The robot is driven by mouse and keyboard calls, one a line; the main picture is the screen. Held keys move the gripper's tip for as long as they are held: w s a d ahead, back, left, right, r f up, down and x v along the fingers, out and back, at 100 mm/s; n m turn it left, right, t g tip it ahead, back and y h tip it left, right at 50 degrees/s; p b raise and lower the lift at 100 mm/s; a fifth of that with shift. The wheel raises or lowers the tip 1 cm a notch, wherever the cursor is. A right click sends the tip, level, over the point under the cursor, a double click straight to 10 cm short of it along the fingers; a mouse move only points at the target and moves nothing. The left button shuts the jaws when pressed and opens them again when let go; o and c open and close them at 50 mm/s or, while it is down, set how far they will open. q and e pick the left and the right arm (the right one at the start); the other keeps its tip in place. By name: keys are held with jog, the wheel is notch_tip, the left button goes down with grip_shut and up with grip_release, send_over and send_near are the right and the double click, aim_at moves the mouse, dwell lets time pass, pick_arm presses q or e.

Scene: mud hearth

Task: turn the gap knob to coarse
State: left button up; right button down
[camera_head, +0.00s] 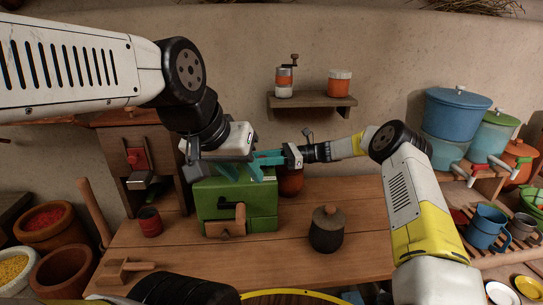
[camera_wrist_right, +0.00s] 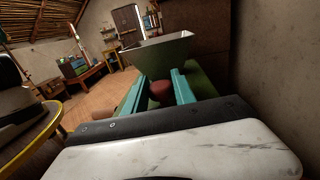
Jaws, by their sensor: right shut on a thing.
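A green box mill (camera_head: 215,192) stands on the wooden table, with a grey hopper on top, which also shows in the right wrist view (camera_wrist_right: 158,52). My right gripper (camera_head: 268,159) is at the mill's upper right side. In the right wrist view its teal fingers are shut on a dark red knob (camera_wrist_right: 160,91), which I take as the gap knob. Its coarse mark does not show.
A dark lidded jar (camera_head: 327,232) stands right of the mill, and a small red-banded cup (camera_head: 150,222) stands left. A reddish jar (camera_head: 291,181) is close behind the mill. A wall shelf (camera_head: 311,105) holds a small grinder and a canister. The table's front right is clear.

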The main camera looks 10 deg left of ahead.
jog(key=shift+n+g+h, duration=0.5)
jog(key=shift+n+g, duration=0.3)
jog(key=shift+g, duration=0.4)
jog(key=shift+r+n+g+h, duration=0.15)
jog(key=shift+n+g+h, duration=0.15)
jog(key=shift+g, duration=0.1)
jog(key=c, duration=1)
grip_release()
jog(key=shift+c, duration=0.2)
